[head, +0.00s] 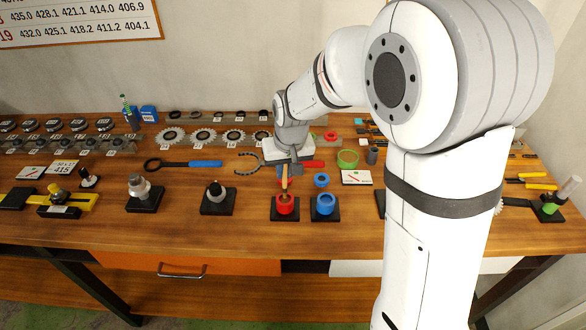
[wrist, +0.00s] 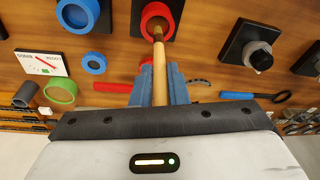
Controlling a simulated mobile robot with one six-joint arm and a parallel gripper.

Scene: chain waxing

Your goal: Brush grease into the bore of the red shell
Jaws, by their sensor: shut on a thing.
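The red shell (head: 286,205) sits on a black square base on the bench. It also shows at the top of the wrist view (wrist: 148,14), with its round bore facing up. My gripper (head: 285,174) is above the shell and shut on a brush with a wooden handle (wrist: 159,75). In the wrist view the blue fingers (wrist: 160,84) stand on both sides of the handle. The brush points down, and its lower end is at the shell's bore. Its bristles are hard to see, so I cannot tell how deep they reach. Any grease in the bore cannot be made out.
A blue shell (head: 325,204) on a black base stands just right of the red one. A blue ring (head: 321,180) and a green ring (head: 347,159) lie behind. A grey fitting on a black base (head: 217,198) stands left. Bare bench lies in front.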

